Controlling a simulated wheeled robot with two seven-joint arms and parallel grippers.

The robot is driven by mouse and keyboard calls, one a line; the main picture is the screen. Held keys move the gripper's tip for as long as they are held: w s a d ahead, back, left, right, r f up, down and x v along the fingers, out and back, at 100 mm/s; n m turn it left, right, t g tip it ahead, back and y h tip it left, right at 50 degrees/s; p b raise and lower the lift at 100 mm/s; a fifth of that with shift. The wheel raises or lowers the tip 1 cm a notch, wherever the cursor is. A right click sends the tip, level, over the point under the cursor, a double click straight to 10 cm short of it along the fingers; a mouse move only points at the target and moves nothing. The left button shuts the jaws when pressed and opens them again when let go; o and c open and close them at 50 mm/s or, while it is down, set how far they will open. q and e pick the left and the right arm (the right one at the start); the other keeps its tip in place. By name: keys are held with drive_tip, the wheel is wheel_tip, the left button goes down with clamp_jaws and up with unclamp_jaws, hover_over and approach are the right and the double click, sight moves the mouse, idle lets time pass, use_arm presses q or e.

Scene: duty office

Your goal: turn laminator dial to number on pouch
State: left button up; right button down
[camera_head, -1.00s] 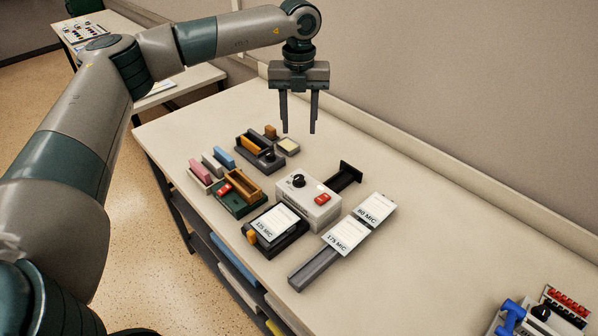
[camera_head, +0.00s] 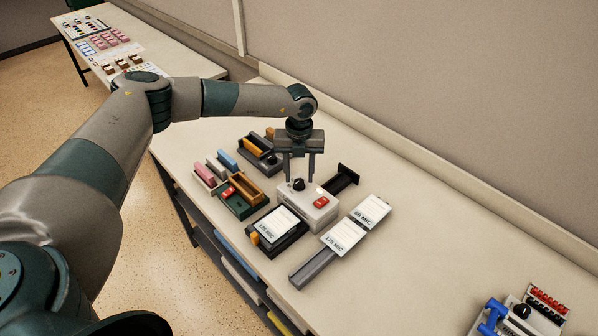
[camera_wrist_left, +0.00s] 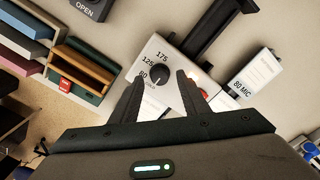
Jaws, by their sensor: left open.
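The laminator (camera_head: 308,210) is a white box with a black dial (camera_head: 299,184) and a red switch (camera_head: 320,202). In the left wrist view, 175, 125 and a partly hidden 80 stand around the dial (camera_wrist_left: 157,72); I cannot tell its setting. A pouch marked 125 MIC (camera_head: 277,225) lies on a black tray in front of the laminator. Pouches marked 80 MIC (camera_head: 370,211) and 175 MIC (camera_head: 343,236) lie to its right. My left gripper (camera_head: 296,178) is open, pointing down, its fingers on either side of the dial; contact is unclear. My right gripper is not in view.
A green tray (camera_head: 240,206) and a black holder (camera_head: 260,157) stand left of the laminator. A black rail (camera_head: 342,179) is behind it and a grey rail (camera_head: 312,269) in front. A blue tool (camera_head: 493,315) is at lower right. The table between is bare.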

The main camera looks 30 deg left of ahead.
use_arm(q)
drive_tip(key=shift+f, duration=0.8)
clamp_jaws()
drive_tip(key=c, duration=1.1)
unclamp_jaws()
drive_tip(key=shift+o, duration=0.2)
